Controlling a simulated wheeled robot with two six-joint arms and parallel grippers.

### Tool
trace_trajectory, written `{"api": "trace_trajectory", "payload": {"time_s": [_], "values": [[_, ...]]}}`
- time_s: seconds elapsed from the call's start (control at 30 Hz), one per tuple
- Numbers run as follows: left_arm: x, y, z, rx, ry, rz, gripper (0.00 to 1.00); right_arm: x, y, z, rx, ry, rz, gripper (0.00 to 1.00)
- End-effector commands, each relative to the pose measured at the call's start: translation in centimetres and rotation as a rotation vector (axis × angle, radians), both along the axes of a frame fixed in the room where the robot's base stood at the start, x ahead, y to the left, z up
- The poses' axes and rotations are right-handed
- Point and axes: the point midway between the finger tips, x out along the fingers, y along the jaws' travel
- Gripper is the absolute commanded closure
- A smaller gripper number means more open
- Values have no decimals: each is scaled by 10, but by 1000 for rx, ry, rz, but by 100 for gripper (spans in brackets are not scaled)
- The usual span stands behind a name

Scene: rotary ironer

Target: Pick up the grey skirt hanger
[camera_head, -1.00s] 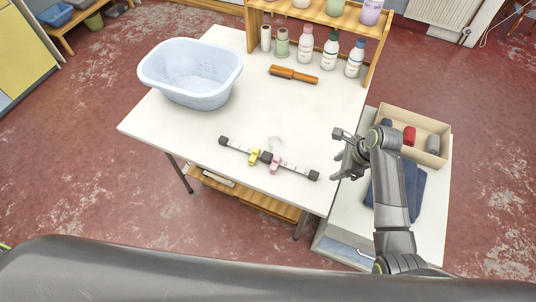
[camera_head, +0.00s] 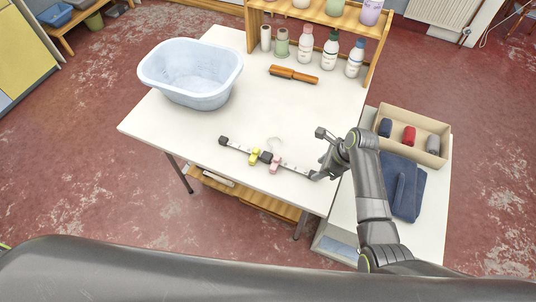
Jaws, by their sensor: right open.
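The skirt hanger (camera_head: 240,147) lies flat on the white table, running slantwise from upper left to lower right. It is a light bar with dark end clips, a dark middle piece, and a yellow and a pink clip near its centre. Its hook is a faint pale loop behind the middle. My right gripper (camera_head: 317,154) is open at the right end of the hanger. One finger overlaps that end in the picture; I cannot tell whether it touches. My left gripper is not in view.
A pale blue basin (camera_head: 190,75) stands at the table's back left. An orange-brown tool (camera_head: 294,74) lies before a wooden shelf (camera_head: 378,25) with several bottles. At right, a side table holds a cardboard box (camera_head: 442,160) of rolled cloths and folded navy cloth (camera_head: 403,187). The white table's (camera_head: 230,120) middle is clear.

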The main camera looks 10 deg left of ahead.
Motion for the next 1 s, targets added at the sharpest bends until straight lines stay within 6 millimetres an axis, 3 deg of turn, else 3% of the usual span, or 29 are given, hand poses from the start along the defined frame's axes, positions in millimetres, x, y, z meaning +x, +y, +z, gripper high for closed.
{"api": "trace_trajectory", "payload": {"time_s": [0.3,0.63,1.0], "values": [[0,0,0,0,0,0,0,2,13,-34,2,2,1,51],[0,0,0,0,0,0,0,3,14,-38,1,-1,1,51],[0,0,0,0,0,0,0,3,14,-38,1,-1,1,99]]}}
